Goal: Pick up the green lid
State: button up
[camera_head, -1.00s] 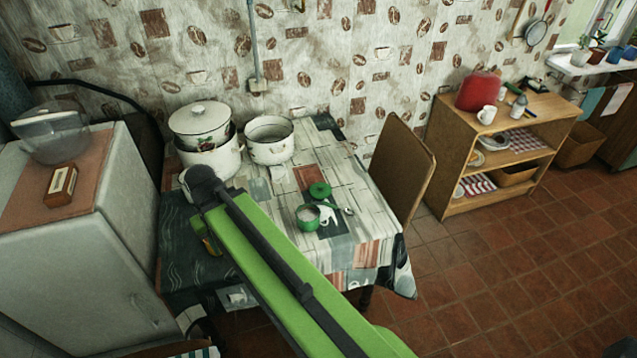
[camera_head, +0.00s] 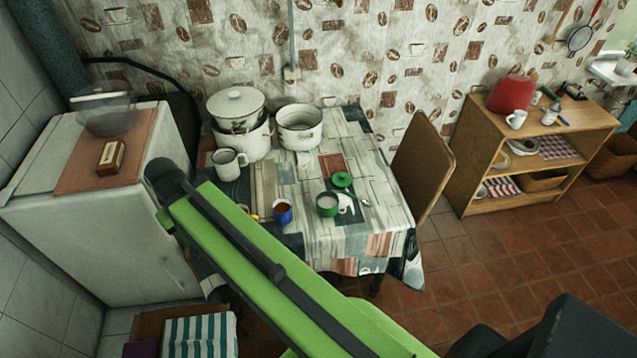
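The green lid (camera_head: 342,180) is small and round with a knob, and lies on the patterned tablecloth near the middle right of the table (camera_head: 375,215). It is in full view, just behind a small green pot (camera_head: 327,205) that is open and looks pale inside. My green arm crosses the lower left of the view, and its dark elbow end is left of the table, well apart from the lid. My gripper cannot be made out; the arm seems to hide it.
A blue cup (camera_head: 283,212) and a white mug (camera_head: 229,163) stand left of the lid. Large white enamel pots (camera_head: 300,127) stand at the back. A chair (camera_head: 423,165) is at the table's right. A fridge (camera_head: 95,225) stands left.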

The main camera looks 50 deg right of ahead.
aim_at(341, 179)
jog(key=u, duration=1.65)
jog(key=k, duration=0.2)
jog(key=u, duration=0.8)
jog(key=k, duration=2.15)
jog(key=z, duration=0.8)
jog(key=i, duration=1.05)
